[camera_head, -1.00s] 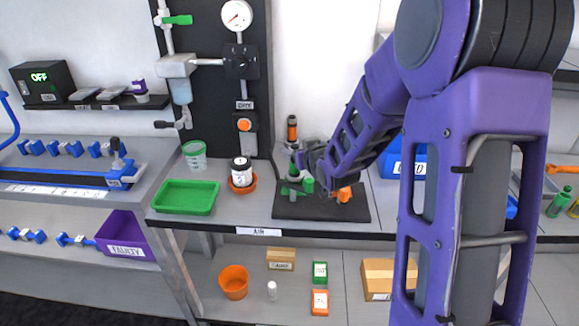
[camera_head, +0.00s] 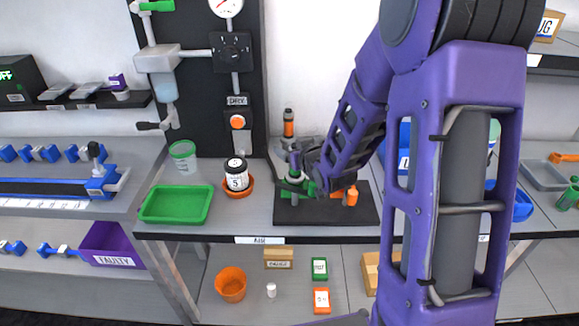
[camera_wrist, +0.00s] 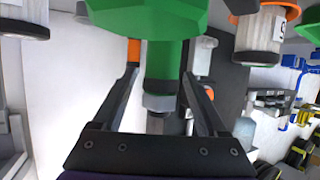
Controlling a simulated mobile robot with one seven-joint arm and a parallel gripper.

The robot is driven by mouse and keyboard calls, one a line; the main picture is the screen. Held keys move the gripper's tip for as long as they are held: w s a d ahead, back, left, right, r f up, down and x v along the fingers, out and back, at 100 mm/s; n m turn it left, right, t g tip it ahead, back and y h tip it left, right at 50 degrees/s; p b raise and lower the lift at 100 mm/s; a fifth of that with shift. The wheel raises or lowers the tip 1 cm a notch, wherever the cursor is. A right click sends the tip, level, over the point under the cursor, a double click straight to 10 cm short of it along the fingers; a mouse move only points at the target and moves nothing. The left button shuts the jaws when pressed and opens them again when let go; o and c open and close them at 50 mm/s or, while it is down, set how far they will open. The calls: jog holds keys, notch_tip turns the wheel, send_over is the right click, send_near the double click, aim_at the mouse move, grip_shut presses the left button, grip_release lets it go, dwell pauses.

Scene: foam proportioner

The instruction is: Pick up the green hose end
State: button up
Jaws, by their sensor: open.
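In the wrist view a green fitting (camera_wrist: 163,60) with a grey nut below it stands between the two fingers of my gripper (camera_wrist: 161,80). It looks like the green hose end. The fingers are apart, one on each side of it, and I cannot tell whether either touches it. A wide green part at the top of that view hides what lies beyond. In the head view green parts (camera_head: 311,189) show on a black base plate (camera_head: 340,213) on the bench. My gripper (camera_head: 298,178) is there too, small and partly hidden by my arm.
An orange fitting (camera_head: 352,196) stands right of the green parts on the plate. A dark bottle with an orange band (camera_head: 288,128) stands behind. A white jar (camera_head: 236,175) and a green tray (camera_head: 176,204) are to the left. Bare bench lies between jar and plate.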

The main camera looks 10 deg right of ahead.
jog(key=shift+w+f, duration=0.1)
jog(key=shift+w, duration=0.2)
grip_shut()
dwell(1.4)
